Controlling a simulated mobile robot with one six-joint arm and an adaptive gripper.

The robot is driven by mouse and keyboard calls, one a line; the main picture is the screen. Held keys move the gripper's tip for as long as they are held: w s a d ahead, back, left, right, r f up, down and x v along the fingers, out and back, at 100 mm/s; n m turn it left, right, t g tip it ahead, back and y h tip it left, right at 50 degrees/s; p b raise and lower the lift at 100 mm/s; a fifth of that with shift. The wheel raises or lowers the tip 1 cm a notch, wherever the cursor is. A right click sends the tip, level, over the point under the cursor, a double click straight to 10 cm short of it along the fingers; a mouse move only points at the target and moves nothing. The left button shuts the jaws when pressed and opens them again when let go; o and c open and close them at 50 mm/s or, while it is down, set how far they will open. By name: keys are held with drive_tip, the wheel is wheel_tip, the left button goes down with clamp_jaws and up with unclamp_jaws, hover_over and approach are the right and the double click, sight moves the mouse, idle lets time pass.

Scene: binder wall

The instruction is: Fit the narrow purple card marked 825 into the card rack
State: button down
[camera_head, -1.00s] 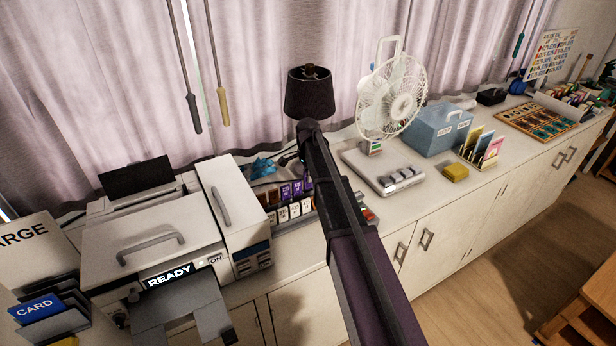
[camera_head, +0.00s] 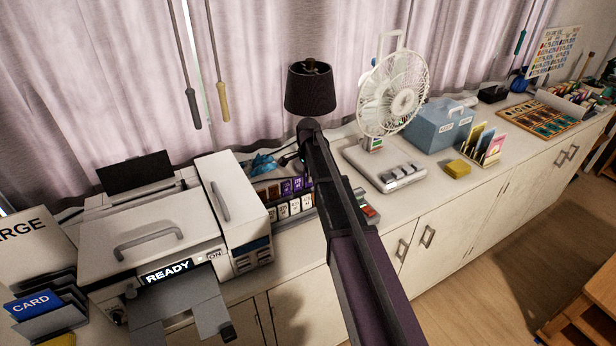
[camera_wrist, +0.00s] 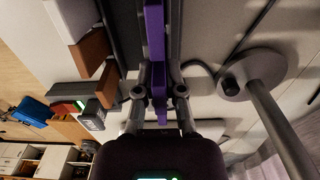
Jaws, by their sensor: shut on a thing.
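My gripper (camera_wrist: 160,93) is shut on a narrow purple card (camera_wrist: 154,35) in the wrist view. The card shows edge-on as a purple strip between the two fingers. Its 825 mark cannot be read. In the head view, the card rack (camera_head: 293,208) stands on the counter right of the printer, with a row of white-labelled cards and several purple ones (camera_head: 287,188) behind. My arm crosses the rack's right end, and my fingers cannot be made out there. I cannot tell whether the held card touches the rack.
The white printer (camera_head: 150,240) stands left of the rack. A dark lampshade (camera_head: 310,92) is behind my arm. A white fan (camera_head: 393,95), a grey device (camera_head: 385,170) and a blue box (camera_head: 442,125) stand to the right. The lamp's round base shows in the wrist view (camera_wrist: 250,75).

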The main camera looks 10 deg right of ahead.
drive_tip(key=shift+f+b, duration=0.6)
drive_tip(key=shift+f, duration=0.05)
drive_tip(key=c, duration=0.7)
unclamp_jaws()
drive_tip(key=shift+o, duration=0.2)
drive_tip(key=shift+r, duration=0.2)
wheel_tip(320, 180, up, 9)
drive_tip(key=p, duration=0.9)
drive_tip(key=s+f+n+b, duration=0.3)
drive_tip(key=s+n, duration=0.2)
drive_tip(key=s, duration=0.4)
drive_tip(key=s+f+n+b, duration=0.3)
drive_tip(key=s+f+n, duration=0.1)
drive_tip(key=s, duration=0.6)
drive_tip(key=s+f+n+b, duration=0.3)
drive_tip(key=s+n+b, duration=0.1)
drive_tip(key=s, duration=0.6)
drive_tip(key=shift+a+f+n, duration=0.15)
drive_tip(key=shift+a+n, duration=0.25)
drive_tip(key=shift+n, duration=0.4)
